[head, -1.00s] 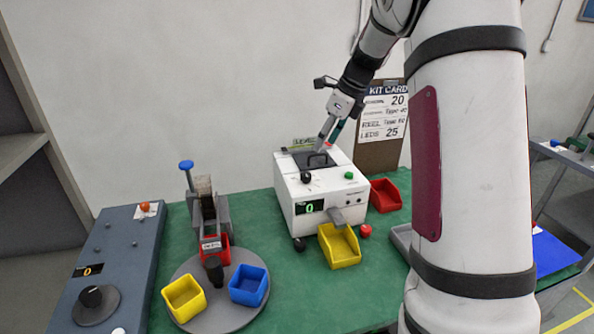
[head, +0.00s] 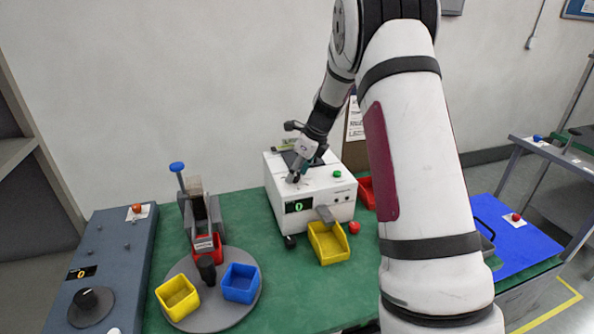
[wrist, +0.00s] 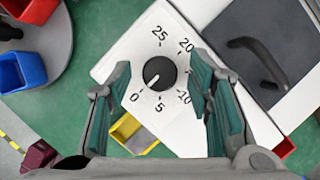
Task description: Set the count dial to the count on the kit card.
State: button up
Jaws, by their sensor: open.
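The count dial (wrist: 159,72) is a black knob on the white counting machine (head: 318,191), ringed by numbers from 0 to 25. Its white mark points to the lower left, towards 0. The machine's green display (head: 299,206) reads 0. My gripper (wrist: 162,80) is open, with one finger on each side of the dial in the wrist view; I cannot tell whether they touch it. In the head view my gripper (head: 294,177) is over the machine's top and hides the dial. The kit card (head: 355,125) is mostly hidden behind my arm.
A dark lid with a handle (wrist: 255,60) is beside the dial. A yellow bin (head: 328,243) stands at the machine's front, a red bin (head: 366,190) to its right. A turntable (head: 222,313) with bins and a blue-grey console (head: 110,250) are at left.

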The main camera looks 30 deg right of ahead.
grip_shut()
